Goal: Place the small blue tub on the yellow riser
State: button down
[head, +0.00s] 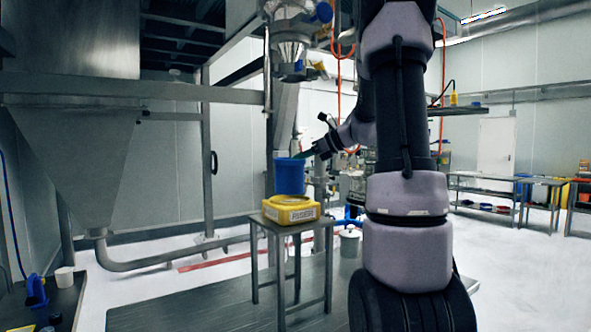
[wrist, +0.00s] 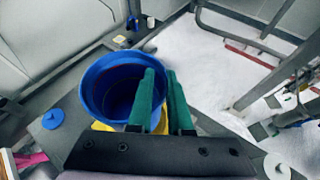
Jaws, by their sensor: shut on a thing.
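The small blue tub (head: 290,177) is upright, directly over the yellow riser (head: 291,210) in the head view. Its base meets or nearly meets the riser's top; I cannot tell if it rests there. The riser has a "RISER" label and stands on a small metal table (head: 270,224). My gripper (head: 304,156) comes in from the right at the tub's rim. In the wrist view, the green fingers (wrist: 161,72) straddle the wall of the tub (wrist: 97,88), one inside and one outside. The tub looks empty. A little of the riser (wrist: 101,126) shows below it.
A metal hopper (head: 75,150) stands at left, with a pipe near the floor. A dark bench (head: 60,300) at lower left holds a white cup (head: 64,277) and a blue item. Open floor lies to the right.

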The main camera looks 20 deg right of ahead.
notch_tip(320, 180, down, 3)
jog(key=shift+r, duration=0.2)
jog(key=c, duration=0.8)
grip_release()
